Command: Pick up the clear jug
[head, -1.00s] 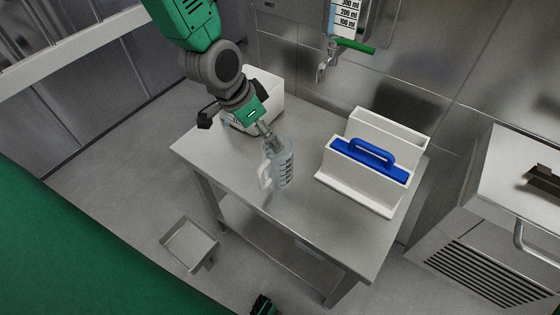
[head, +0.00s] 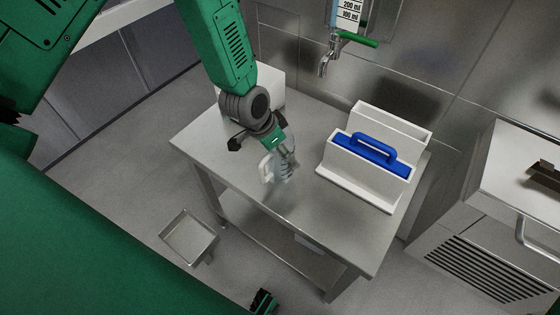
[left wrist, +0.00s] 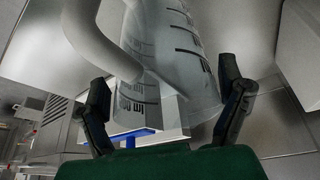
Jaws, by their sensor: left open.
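The clear jug (head: 281,172) stands on the steel table, with dark measuring marks and a pale handle (head: 265,168) on its left side in the head view. My left gripper (head: 279,150) reaches down to the jug from above and covers part of it. In the left wrist view the jug (left wrist: 180,45) lies ahead, between the spread fingers of my left gripper (left wrist: 163,78), with its thick handle (left wrist: 96,40) at upper left. The fingers are open; contact with the jug cannot be told.
The steel table (head: 325,225) is bare in front of the jug. A white holder (head: 365,178) with a blue-handled piece (head: 372,148) stands to the right. A white box (head: 268,82) is behind my arm. A tap (head: 326,63) is on the wall behind.

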